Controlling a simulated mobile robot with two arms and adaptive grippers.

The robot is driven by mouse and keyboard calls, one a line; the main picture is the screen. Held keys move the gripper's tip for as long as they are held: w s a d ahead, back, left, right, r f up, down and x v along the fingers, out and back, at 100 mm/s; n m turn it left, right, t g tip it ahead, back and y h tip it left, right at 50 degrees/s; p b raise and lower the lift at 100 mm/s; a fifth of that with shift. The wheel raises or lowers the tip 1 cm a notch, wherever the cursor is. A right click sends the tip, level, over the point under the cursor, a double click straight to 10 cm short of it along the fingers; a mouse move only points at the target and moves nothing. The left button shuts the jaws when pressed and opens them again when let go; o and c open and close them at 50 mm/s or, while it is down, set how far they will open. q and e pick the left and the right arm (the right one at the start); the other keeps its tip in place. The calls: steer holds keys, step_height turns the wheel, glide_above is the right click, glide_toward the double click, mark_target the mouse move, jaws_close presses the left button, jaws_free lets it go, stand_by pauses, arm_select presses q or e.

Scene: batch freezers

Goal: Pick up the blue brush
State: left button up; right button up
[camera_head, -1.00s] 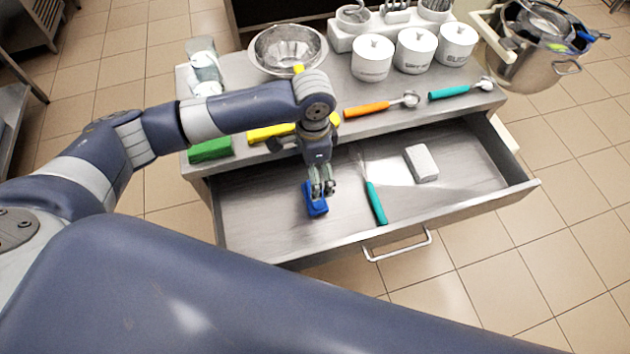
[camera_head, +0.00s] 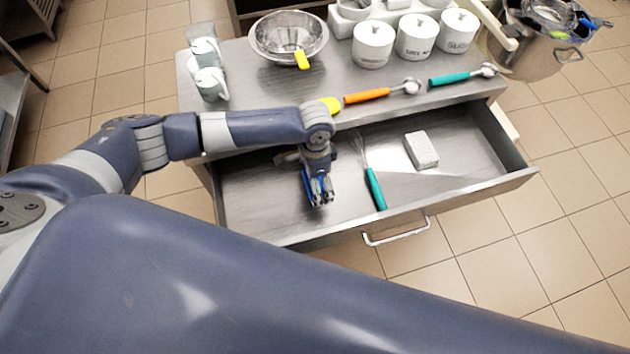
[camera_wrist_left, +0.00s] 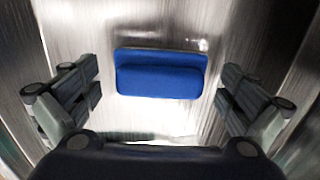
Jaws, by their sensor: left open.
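The blue brush (camera_wrist_left: 160,75) lies on the bottom of the open metal drawer (camera_head: 260,205). In the left wrist view it sits between my two spread fingers, with a gap on both sides. My left gripper (camera_head: 321,192) is open and reaches down into the drawer from above; it also shows in the left wrist view (camera_wrist_left: 158,100). In the head view the gripper hides most of the brush, and only a blue strip (camera_head: 306,187) shows beside the fingers. My right gripper is not in view.
A whisk with a teal handle (camera_head: 375,188) lies just right of my left gripper. A whitish block (camera_head: 421,150) lies farther right in the drawer. The counter above holds a metal bowl (camera_head: 289,36), white canisters (camera_head: 416,37) and an orange-handled scoop (camera_head: 367,96).

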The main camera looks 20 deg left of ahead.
arm_select(q)
steer(key=shift+c, duration=0.6)
steer(key=c, duration=1)
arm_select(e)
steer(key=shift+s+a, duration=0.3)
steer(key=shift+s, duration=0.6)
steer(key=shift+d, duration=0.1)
arm_select(q)
steer(key=shift+r, duration=0.25)
step_height(320, 180, up, 10)
steer(key=shift+f, duration=0.2)
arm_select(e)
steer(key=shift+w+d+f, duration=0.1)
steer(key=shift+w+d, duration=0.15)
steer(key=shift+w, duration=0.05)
